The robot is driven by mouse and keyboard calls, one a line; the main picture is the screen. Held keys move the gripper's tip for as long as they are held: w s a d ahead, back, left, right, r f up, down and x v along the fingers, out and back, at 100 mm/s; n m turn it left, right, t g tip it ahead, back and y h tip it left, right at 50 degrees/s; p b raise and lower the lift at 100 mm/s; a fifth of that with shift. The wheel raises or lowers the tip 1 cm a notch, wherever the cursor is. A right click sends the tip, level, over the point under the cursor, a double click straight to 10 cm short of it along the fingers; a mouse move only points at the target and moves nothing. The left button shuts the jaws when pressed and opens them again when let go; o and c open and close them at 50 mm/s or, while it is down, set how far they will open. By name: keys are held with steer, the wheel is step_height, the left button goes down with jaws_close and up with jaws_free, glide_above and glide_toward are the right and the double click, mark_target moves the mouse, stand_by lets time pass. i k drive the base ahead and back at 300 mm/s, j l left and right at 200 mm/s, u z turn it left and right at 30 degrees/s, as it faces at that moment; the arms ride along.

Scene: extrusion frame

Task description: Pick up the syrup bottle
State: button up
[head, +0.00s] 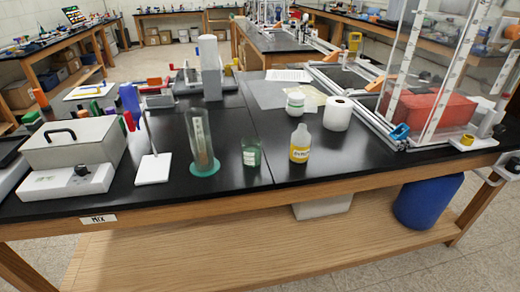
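The likely syrup bottle (300,144) is a small bottle with yellow contents, a pale top and a yellow label too small to read surely. It stands upright on the black bench top (235,175), near the front edge, right of centre. No gripper touches it. I cannot make out my gripper in the head view.
A green-tinted beaker (251,153) stands just left of the bottle, and a tall glass cylinder (201,142) is further left. A white roll (338,114) and a white jar (295,103) stand behind. An extrusion frame with a red block (428,107) is at right.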

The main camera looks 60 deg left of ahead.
mark_target(299, 153)
steer(key=u, duration=2.25)
